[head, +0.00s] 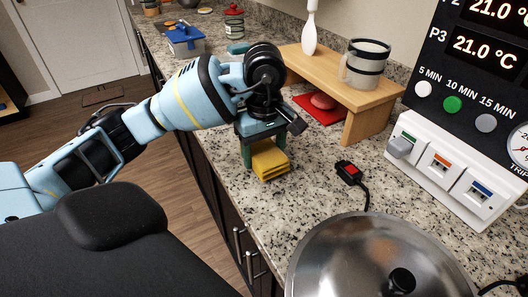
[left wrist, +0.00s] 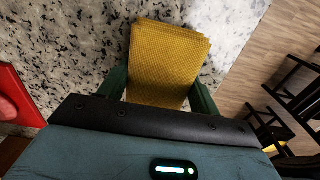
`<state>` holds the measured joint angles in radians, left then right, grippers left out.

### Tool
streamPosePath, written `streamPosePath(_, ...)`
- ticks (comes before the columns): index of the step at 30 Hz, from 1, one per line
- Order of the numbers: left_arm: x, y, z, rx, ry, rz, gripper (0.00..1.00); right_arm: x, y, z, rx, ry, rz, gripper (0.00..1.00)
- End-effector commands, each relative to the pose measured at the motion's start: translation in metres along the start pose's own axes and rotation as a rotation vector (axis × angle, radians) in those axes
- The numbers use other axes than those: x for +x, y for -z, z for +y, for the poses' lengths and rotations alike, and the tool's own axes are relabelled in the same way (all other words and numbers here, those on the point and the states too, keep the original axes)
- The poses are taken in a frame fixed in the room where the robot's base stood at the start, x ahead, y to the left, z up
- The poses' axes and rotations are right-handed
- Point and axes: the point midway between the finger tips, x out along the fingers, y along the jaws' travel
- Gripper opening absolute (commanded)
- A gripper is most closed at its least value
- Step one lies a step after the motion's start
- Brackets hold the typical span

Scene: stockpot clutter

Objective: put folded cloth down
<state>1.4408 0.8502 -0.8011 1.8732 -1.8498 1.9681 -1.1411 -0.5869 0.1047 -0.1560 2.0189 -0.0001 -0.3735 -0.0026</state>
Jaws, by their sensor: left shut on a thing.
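The folded cloth (head: 271,164) is yellow and layered, and my left gripper (head: 263,153) is shut on it near the counter's front edge. In the left wrist view the cloth (left wrist: 165,60) sits between the two green fingers of the gripper (left wrist: 160,92), with its far end sticking out past them. The speckled granite counter (head: 290,205) lies beneath it. I cannot tell whether the cloth touches the counter. My right gripper is in neither view.
A wooden shelf (head: 340,78) with a striped mug (head: 365,64) stands behind, over a red mat (head: 314,109). A black switch with a red button (head: 349,170) lies to the right. A large metal lid (head: 350,255) is in front. A white switch panel (head: 440,160) stands at right.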

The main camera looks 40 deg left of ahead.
Motion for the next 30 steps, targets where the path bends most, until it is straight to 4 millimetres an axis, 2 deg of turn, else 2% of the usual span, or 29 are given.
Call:
streamPosePath(3,0.0064,0.0002,0.0000,-0.001,-0.002,0.001,0.38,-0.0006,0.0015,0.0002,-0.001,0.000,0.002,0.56)
streamPosePath(14,0.0110,0.0002,0.0001,-0.001,-0.002,0.001,0.38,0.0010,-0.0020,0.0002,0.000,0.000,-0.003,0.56)
streamPosePath(15,0.0104,0.0001,0.0001,-0.001,-0.002,0.001,0.67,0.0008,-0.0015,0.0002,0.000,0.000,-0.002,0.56)
streamPosePath(19,0.0098,0.0001,0.0002,-0.001,-0.003,0.001,0.84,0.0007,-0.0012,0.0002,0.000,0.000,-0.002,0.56)
streamPosePath(30,0.0043,0.0001,0.0003,-0.001,-0.004,0.001,0.85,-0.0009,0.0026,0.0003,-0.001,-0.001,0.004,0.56)
